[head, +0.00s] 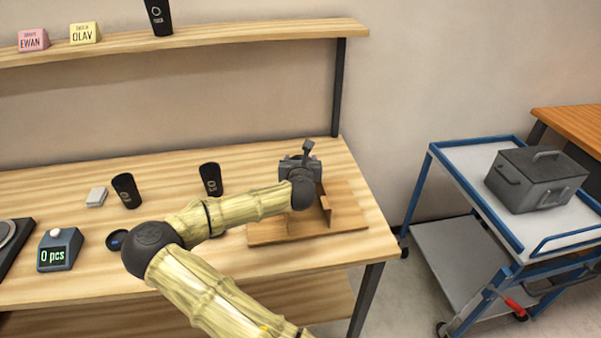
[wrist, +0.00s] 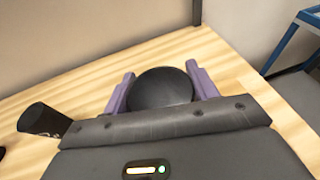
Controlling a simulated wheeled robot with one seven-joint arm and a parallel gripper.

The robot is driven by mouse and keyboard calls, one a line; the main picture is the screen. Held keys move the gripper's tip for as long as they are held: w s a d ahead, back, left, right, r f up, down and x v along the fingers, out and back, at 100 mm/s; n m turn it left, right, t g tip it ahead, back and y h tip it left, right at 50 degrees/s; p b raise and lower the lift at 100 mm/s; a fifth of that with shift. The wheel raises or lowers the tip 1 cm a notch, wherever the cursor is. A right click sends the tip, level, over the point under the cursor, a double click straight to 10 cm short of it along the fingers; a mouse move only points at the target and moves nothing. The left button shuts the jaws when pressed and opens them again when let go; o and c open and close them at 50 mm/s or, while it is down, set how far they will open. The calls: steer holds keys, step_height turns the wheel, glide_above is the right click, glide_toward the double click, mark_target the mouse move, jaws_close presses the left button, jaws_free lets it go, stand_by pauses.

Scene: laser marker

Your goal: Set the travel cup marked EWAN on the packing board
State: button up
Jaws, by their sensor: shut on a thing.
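My gripper (head: 300,168) is at the back edge of the wooden packing board (head: 347,211), seen in the head view. In the wrist view its two purple fingers (wrist: 161,86) are shut on a black travel cup (wrist: 163,91), seen from above as a round dark top. The name on this cup is not visible, and my arm hides it in the head view. I cannot tell whether its base touches anything. The board has an upright wooden divider (head: 325,207). A pink EWAN card (head: 33,40) stands on the shelf.
Black cups stand on the table at left (head: 125,190) and nearer the middle (head: 211,178); another cup (head: 158,16) is on the shelf. A yellow OLAV card (head: 85,33) is beside the EWAN card. A counter reading 0 pcs (head: 59,250) and a trolley (head: 470,200) flank the area.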

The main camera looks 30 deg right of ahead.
steer(key=shift+f, duration=1.85)
steer(key=shift+b, duration=0.3)
steer(key=shift+f, duration=0.2)
steer(key=o, duration=0.4)
steer(key=shift+r, duration=0.1)
steer(key=shift+r, duration=0.15)
steer(key=v, duration=1.2)
